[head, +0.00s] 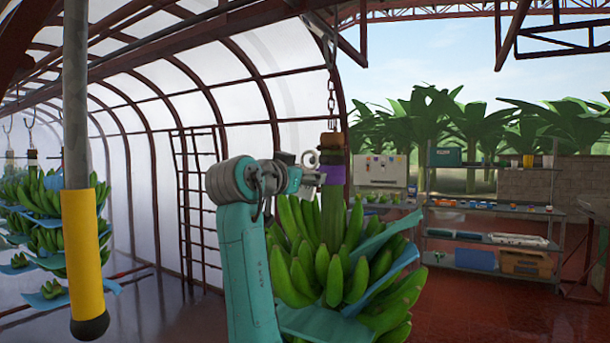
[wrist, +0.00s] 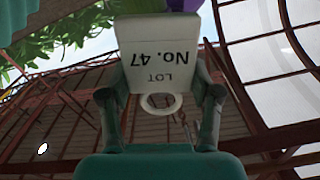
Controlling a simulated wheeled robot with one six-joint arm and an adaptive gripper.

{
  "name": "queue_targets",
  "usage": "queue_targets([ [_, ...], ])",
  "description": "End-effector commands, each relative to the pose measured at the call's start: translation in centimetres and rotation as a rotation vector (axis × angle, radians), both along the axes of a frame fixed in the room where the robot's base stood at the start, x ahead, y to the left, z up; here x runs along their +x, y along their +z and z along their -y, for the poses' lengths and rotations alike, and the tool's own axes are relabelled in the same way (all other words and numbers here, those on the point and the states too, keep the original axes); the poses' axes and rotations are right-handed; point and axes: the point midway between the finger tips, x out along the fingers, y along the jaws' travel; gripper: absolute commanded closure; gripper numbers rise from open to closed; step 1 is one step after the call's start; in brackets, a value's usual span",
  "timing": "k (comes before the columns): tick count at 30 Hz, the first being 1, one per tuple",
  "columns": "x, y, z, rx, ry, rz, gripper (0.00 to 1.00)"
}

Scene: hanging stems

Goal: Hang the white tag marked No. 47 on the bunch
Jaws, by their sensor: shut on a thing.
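The white tag (wrist: 165,52) fills the upper middle of the wrist view, its print "LOT No. 47" upside down there. My gripper (wrist: 160,88) is shut on the tag, a finger at each side. A pale ring (wrist: 161,104) shows between the fingers. In the head view my gripper (head: 303,178) is beside the upper stem of the green banana bunch (head: 330,265), by a purple band (head: 334,174). A white ring (head: 310,158) shows there just left of the stem. I cannot tell whether the tag or ring touches the stem.
The bunch hangs from a chain (head: 331,98), with blue sheets (head: 385,270) among its fruit.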

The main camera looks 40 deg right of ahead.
Motion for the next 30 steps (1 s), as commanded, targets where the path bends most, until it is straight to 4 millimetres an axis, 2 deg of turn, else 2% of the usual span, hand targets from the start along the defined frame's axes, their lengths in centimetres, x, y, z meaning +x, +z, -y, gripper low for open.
queue_targets([
  [30, 0.23, 0.01, 0.60, 0.000, 0.000, 0.000, 0.57],
])
